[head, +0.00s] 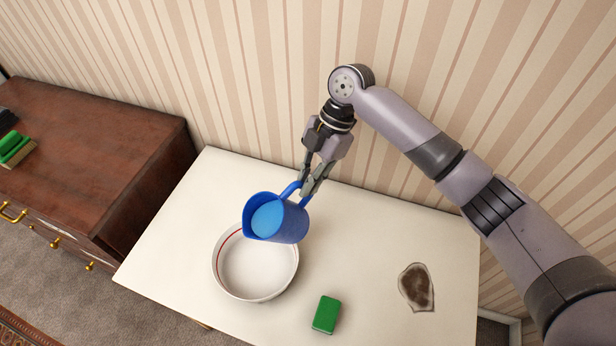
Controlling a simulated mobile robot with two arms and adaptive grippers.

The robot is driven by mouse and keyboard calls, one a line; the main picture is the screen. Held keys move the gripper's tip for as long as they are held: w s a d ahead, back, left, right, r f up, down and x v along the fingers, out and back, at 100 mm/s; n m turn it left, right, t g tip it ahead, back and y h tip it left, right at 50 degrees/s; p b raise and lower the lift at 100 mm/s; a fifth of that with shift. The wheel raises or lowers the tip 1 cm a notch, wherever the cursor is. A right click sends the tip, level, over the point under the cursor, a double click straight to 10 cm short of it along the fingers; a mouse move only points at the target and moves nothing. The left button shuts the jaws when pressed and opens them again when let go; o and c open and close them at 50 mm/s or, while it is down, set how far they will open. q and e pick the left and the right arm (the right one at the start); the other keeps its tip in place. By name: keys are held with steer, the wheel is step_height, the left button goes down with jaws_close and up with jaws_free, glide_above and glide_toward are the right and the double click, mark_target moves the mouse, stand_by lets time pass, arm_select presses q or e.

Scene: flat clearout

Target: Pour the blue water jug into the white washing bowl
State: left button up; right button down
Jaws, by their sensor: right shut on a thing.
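The blue water jug (290,226) is held by its handle in my right gripper (308,187), which is shut on it. The jug is tilted to the left, with its mouth turned toward the camera and light blue water showing inside. It is over the back right rim of the white washing bowl (230,283). The bowl has a red line near its rim and stands on the white table. Its inside looks white, and I see no stream of water falling into it. My left gripper is not in view.
On the white table (375,235), a green block (326,314) lies right of the bowl and a dark brown stain-like patch (416,288) is further right. A brown wooden dresser (90,160) with green-topped brush (14,146) stands left. The striped wall is close behind.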

steer(key=shift+s+a+r+t+h+p, duration=0.2)
steer(key=shift+a+r+t+h+p, duration=0.15)
steer(key=shift+r+p, duration=0.35)
steer(key=shift+s+a+r+t+h+p, duration=0.15)
steer(key=shift+r+t+h+p, duration=0.15)
steer(key=shift+p, duration=0.65)
steer(key=shift+h, duration=0.25)
steer(key=shift+s+a, duration=0.1)
